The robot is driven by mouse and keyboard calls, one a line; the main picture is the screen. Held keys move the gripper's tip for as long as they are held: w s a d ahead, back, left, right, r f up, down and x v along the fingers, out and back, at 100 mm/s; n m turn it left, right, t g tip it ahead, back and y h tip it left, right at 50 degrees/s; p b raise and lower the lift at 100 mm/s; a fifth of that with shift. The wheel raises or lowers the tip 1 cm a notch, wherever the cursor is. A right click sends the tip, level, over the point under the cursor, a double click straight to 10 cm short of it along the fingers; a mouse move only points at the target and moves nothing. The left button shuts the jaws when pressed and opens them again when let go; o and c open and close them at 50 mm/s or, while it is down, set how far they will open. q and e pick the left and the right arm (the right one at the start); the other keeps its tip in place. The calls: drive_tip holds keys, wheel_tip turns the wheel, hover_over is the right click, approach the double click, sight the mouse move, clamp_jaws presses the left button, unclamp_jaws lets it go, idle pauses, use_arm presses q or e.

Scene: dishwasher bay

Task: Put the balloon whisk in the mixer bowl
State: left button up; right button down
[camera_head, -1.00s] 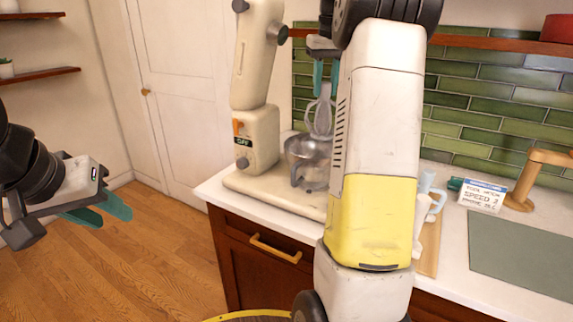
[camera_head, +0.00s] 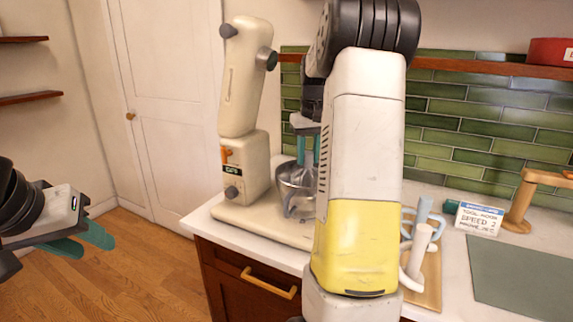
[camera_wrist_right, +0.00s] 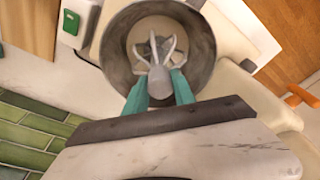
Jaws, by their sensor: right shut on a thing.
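The metal mixer bowl (camera_head: 291,180) stands on the cream mixer's base, below the raised mixer head. My right gripper (camera_head: 308,158) is over the bowl and partly hidden by my right arm. In the right wrist view its teal fingers (camera_wrist_right: 158,88) are shut on the grey balloon whisk (camera_wrist_right: 158,76). The whisk's splayed end points down into the bowl (camera_wrist_right: 117,62), inside its rim. I cannot tell whether it touches the bottom. My left gripper (camera_head: 83,242) is open and empty, over the floor at the left.
The cream mixer (camera_head: 246,165) has its head tilted up left of the bowl.

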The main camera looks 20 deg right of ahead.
sight(310, 170)
drive_tip(key=shift+f, duration=1.2)
drive_tip(key=c, duration=1)
unclamp_jaws()
drive_tip(key=shift+f, duration=0.15)
drive_tip(key=shift+c, duration=0.2)
wheel_tip(310, 170, up, 12)
drive_tip(key=s, duration=0.2)
drive_tip(key=s+a+r+t+y, duration=0.1)
drive_tip(key=s+a+t, duration=0.1)
drive_tip(key=s+a, duration=0.9)
drive_tip(key=s+a+f+t, duration=0.1)
drive_tip(key=s+a+f, duration=0.2)
drive_tip(key=s+a, duration=0.2)
drive_tip(key=s+a+f+n+t+y, duration=0.1)
drive_tip(key=s+a+f, duration=0.3)
drive_tip(key=s, duration=0.3)
drive_tip(key=shift+s+a+f, duration=0.25)
drive_tip(key=shift+s+a, duration=0.1)
drive_tip(key=shift+a, duration=0.5)
